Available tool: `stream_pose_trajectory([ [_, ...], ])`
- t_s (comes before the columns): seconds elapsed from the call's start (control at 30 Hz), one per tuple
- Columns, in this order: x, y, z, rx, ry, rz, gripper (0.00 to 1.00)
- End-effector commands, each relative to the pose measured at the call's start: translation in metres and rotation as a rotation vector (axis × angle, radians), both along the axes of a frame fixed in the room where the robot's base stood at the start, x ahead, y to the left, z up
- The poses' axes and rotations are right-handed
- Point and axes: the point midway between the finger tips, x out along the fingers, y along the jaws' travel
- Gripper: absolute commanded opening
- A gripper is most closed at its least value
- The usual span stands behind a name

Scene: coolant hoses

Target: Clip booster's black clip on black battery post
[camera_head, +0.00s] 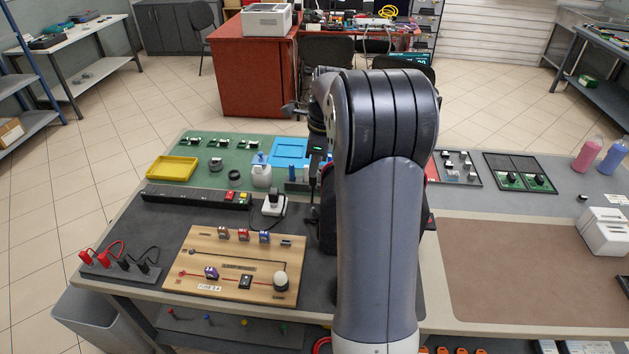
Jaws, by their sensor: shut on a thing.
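My arm rises through the middle of the camera_head view and hides much of the bench behind it. My gripper (315,168) shows only in part, as a dark shape at the left edge of the arm, pointing down. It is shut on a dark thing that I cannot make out. A black case with red edging (326,222), possibly the booster, is mostly hidden behind my arm. I cannot make out the booster's black clip, the battery or its black post. Red and black clip leads (120,262) sit on a grey strip at the bench's left end.
A wooden circuit board (213,287) lies left of my arm, with a black power strip (195,199) behind it. A white bottle (262,172), yellow tray (172,168) and blue tray (289,151) stand farther back. A brown mat (530,270) on the right is largely clear.

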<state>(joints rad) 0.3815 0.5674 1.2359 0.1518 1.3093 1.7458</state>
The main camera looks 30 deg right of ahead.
Motion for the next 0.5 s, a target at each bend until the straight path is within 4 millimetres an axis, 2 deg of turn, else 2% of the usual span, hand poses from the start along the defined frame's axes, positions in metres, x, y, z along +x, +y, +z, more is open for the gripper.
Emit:
stream_pose_trajectory([
  [0.2, 0.000, 0.000, 0.022, -0.001, -0.001, 0.000, 0.00],
  [0.5, 0.000, 0.000, 0.035, 0.000, 0.000, 0.000, 0.00],
])
